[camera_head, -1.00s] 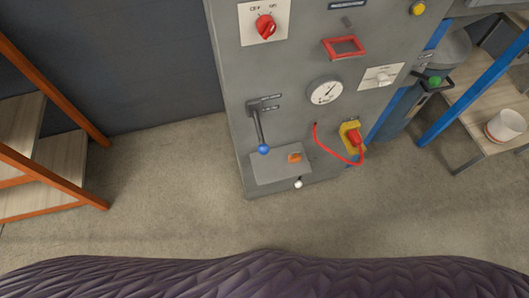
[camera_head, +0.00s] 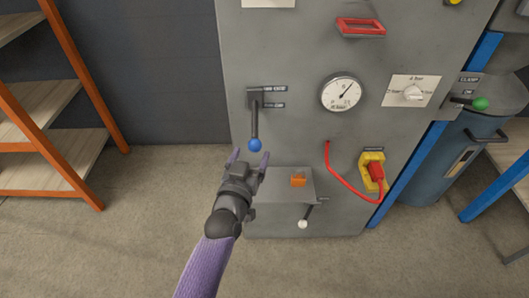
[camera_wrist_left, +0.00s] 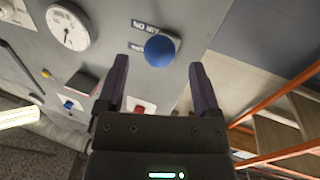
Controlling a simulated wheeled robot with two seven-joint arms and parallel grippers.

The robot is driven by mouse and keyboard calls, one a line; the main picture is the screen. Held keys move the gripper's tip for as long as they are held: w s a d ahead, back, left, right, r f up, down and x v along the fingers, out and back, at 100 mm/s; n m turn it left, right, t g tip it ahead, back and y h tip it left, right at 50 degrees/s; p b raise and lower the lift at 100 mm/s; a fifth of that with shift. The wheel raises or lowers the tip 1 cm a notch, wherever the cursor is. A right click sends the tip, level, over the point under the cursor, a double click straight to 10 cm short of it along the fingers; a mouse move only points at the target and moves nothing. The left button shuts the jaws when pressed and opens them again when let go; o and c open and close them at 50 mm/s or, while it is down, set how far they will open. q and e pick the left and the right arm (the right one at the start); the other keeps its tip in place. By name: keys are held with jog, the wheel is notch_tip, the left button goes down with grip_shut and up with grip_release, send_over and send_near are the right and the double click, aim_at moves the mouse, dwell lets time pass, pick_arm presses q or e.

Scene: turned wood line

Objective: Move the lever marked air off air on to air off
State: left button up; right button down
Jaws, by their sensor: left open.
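The lever (camera_head: 255,122) is on the left of the grey panel. Its dark arm hangs down from its pivot and ends in a blue ball knob (camera_head: 254,145). Two small dark labels (camera_head: 273,96) sit beside the pivot, too small to read surely there. In the left wrist view, a label (camera_wrist_left: 145,27) appears to read "AIR ON", and the blue knob (camera_wrist_left: 160,50) partly covers the other. My left gripper (camera_head: 249,157) is open and empty just below the knob. In the wrist view the knob shows between and beyond the fingertips, apparently untouched. My right gripper is not in view.
A ledge with an orange switch (camera_head: 298,180) projects below the lever. A white-knobbed lever (camera_head: 303,223) is beneath it. A gauge (camera_head: 341,92), a red cable (camera_head: 345,183) and a green-knobbed lever (camera_head: 480,104) are to the right. An orange-framed shelf (camera_head: 88,85) stands at left.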

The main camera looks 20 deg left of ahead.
aim_at(257, 141)
pick_arm(q)
jog(key=w, duration=0.1)
jog(key=w+b, duration=0.1)
jog(key=w, duration=0.1)
jog(key=w+b, duration=0.1)
jog(key=w, duration=0.1)
jog(key=shift+f, duration=0.25)
jog(key=shift+w+r, duration=0.15)
jog(key=shift+w, duration=0.3)
jog(key=shift+c, duration=0.5)
grip_shut()
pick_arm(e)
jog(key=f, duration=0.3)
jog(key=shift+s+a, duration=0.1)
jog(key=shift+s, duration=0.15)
